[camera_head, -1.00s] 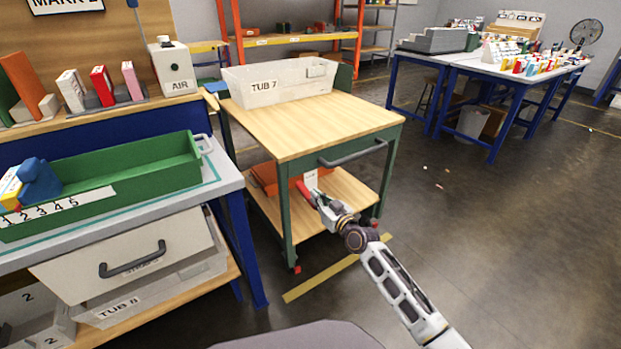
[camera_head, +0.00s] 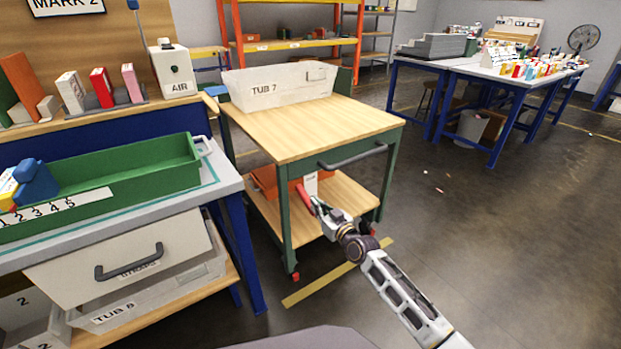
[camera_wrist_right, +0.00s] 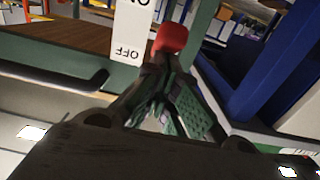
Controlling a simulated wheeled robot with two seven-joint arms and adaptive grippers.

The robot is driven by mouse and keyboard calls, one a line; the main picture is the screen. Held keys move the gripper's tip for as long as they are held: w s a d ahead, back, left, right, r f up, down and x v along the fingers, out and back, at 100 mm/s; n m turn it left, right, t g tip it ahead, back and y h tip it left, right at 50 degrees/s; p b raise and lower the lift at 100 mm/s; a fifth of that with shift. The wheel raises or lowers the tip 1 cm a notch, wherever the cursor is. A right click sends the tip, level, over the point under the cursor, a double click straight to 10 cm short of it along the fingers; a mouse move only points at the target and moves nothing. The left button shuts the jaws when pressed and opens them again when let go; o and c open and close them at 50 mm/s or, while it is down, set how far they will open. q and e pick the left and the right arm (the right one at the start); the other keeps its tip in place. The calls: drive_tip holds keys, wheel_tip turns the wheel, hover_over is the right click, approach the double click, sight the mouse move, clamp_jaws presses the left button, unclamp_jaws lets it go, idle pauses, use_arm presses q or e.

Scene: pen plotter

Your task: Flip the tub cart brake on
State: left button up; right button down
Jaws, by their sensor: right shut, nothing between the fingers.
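The tub cart (camera_head: 362,118) has a wooden top, a green frame and a lower shelf, and carries a white tub labelled TUB 7 (camera_head: 264,89). A red brake lever (camera_head: 304,197) shows by its lower part, next to a white plate (camera_head: 311,184). In the right wrist view the plate (camera_wrist_right: 131,35) appears upside down, with OFF readable and other lettering cut off above. The lever's red knob (camera_wrist_right: 171,37) is just beyond my right fingertips; I cannot tell if they touch. My right gripper (camera_head: 319,207) is shut and empty. My left gripper is not in view.
A bench with a green tray (camera_head: 120,180) stands at the left, close to the cart. An orange bin (camera_head: 264,180) sits on the cart's lower shelf. Yellow tape (camera_head: 320,285) marks the floor in front. Open floor lies to the right.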

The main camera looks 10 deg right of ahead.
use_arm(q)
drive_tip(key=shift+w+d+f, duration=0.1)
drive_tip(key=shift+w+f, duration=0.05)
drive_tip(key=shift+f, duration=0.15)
use_arm(e)
drive_tip(key=shift+f, duration=0.55)
